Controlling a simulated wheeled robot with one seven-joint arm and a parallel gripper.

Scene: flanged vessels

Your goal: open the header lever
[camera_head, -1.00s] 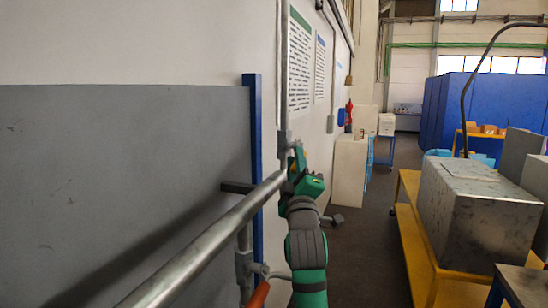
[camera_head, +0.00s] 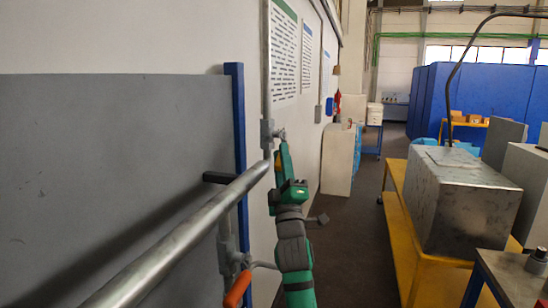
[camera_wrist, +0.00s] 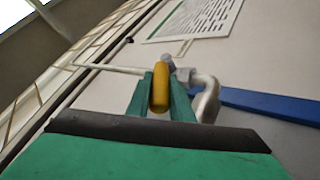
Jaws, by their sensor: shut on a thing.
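A yellow lever handle (camera_wrist: 160,89) sits between the green fingers of my gripper (camera_wrist: 161,97) in the wrist view. The fingers are shut on it. The lever joins a grey valve (camera_wrist: 168,62) on pale bent pipework. In the head view my gripper (camera_head: 281,158) is at the wall beside the far end of the thick silver header pipe (camera_head: 185,228). The grey valve (camera_head: 267,130) is just left of the fingertips, on a vertical pipe. The fingers hide most of the lever there; only a little yellow shows.
A second valve handle, orange-red (camera_head: 237,290), sticks out below the pipe. A blue post (camera_head: 238,140) and grey panel (camera_head: 110,180) line the left wall. A yellow bench (camera_head: 402,215) with a metal box (camera_head: 465,205) stands right. Dark floor (camera_head: 350,245) between is open.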

